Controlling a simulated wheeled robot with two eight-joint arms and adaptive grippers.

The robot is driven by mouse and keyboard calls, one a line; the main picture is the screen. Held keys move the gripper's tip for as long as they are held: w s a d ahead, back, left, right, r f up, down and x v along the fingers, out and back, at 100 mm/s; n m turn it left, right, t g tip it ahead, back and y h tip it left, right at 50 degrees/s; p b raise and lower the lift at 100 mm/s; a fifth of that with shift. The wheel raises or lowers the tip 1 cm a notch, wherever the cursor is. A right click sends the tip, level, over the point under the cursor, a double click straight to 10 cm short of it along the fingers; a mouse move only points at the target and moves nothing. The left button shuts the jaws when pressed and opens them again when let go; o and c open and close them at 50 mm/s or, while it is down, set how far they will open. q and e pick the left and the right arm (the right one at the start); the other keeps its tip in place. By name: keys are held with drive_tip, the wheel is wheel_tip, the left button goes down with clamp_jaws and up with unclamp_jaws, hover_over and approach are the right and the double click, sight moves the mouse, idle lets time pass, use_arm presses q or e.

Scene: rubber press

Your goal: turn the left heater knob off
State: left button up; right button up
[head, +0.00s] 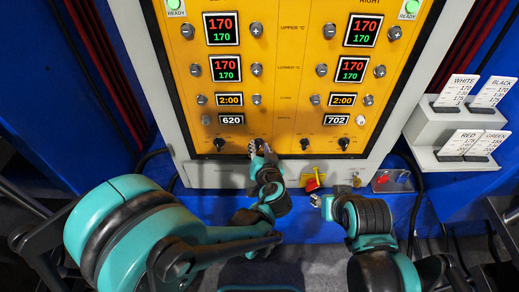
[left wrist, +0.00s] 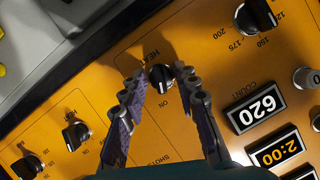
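The left heater knob (left wrist: 160,77) is a black knob on the yellow panel, below the 620 counter. In the left wrist view it lies between the fingers of my left gripper (left wrist: 158,78), with HEAT and ON lettering beside it. The fingers are apart, one on each side; I cannot tell whether they touch it. I cannot read its pointer setting for sure. In the head view my left gripper (head: 260,150) is at the panel's lower edge and largely covers this knob. My right gripper (head: 319,201) is below the panel, apart from it; its finger opening is too small to judge.
A black dial (left wrist: 254,16) with temperature numbers sits beside the heater knob. Another HEAT knob (left wrist: 75,135) is on the other side. A white card holder (head: 445,130) stands at the right.

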use_arm(q)
clamp_jaws()
drive_tip(key=n+h, duration=0.2)
drive_tip(key=n, duration=0.1)
drive_tip(key=shift+a, duration=0.2)
drive_tip(key=shift+n+h+b, duration=0.55)
drive_tip(key=shift+n+h, duration=0.65)
drive_tip(key=shift+n, duration=0.3)
unclamp_jaws()
